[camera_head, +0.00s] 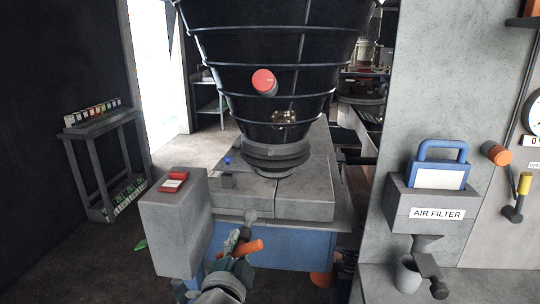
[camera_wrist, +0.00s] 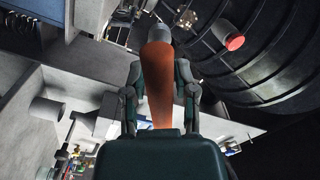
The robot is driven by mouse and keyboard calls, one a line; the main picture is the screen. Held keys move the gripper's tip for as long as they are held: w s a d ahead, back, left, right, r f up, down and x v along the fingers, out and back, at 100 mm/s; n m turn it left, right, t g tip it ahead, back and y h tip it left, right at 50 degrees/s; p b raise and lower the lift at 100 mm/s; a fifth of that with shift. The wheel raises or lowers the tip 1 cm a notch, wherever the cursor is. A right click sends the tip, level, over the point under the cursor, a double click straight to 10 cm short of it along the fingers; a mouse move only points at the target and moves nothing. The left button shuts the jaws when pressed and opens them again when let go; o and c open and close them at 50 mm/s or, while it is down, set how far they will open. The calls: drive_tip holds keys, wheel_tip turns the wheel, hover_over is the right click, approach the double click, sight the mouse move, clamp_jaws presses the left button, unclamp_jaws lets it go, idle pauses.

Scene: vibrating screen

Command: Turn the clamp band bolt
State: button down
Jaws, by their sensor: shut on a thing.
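My gripper (camera_head: 238,262) is low in the middle of the head view, in front of the machine's grey deck. In the wrist view my gripper (camera_wrist: 158,95) is shut on an orange handle (camera_wrist: 157,75), with one finger on each side. The orange handle (camera_head: 249,247) also shows in the head view. A grey end piece (camera_wrist: 157,33) sits beyond the handle; what it touches is unclear. Dark ring bands (camera_head: 275,158) circle the base of the black hopper (camera_head: 320,50). I cannot make out the clamp band bolt for sure.
A grey box with a red switch (camera_head: 174,182) stands close on the left of my gripper. A red-capped knob (camera_head: 264,81) sticks out from the hopper. A wall with an air filter holder (camera_head: 437,213) is at right. A shelf (camera_head: 98,128) stands at left.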

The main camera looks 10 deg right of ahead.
drive_tip(key=x, duration=1.7)
idle(6.3)
